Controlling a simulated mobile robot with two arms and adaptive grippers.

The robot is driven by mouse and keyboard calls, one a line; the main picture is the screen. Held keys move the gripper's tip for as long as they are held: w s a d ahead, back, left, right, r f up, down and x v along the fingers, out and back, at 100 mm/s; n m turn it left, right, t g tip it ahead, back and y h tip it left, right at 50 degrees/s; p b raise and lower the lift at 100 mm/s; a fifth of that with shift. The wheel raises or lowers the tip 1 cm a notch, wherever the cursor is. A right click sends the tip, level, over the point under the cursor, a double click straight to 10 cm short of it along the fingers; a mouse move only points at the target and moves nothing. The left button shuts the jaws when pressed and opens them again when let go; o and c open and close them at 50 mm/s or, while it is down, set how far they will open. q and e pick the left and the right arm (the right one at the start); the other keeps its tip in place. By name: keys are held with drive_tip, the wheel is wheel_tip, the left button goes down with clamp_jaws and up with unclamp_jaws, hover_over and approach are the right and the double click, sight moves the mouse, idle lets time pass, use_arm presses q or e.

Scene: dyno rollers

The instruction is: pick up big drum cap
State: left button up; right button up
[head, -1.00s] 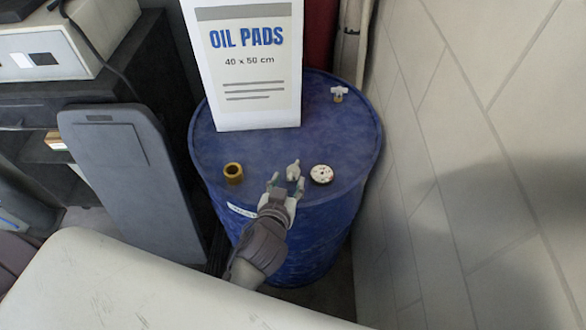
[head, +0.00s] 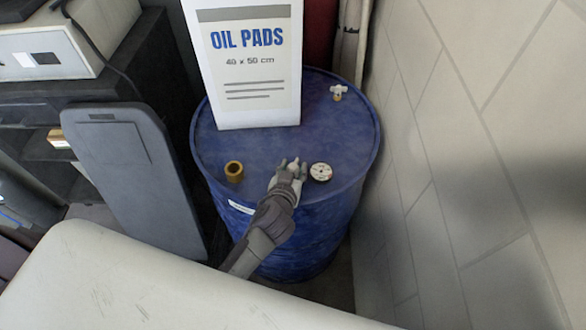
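A blue drum (head: 255,155) stands upright in the middle of the head view. On its top, near the front edge, are a hollow brass-coloured fitting (head: 234,171) and a round whitish cap (head: 321,172) with dark marks. A small pale piece (head: 294,166) shows between the fingers of my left gripper (head: 292,168), at the drum's front edge between fitting and round cap. The fingers stand on both sides of this pale piece. I cannot tell whether they touch it. The round cap is just right of the gripper, apart from it. My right gripper is not in view.
An "OIL PADS" box (head: 250,70) stands on the drum's back left. A small white valve (head: 338,92) sits at the back right. A grey panel (head: 122,165) leans left of the drum. A tiled wall (head: 470,160) closes off the right side.

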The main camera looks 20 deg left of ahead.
use_arm(q)
clamp_jaws()
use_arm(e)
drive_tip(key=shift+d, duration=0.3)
use_arm(q)
drive_tip(key=shift+r, duration=0.1)
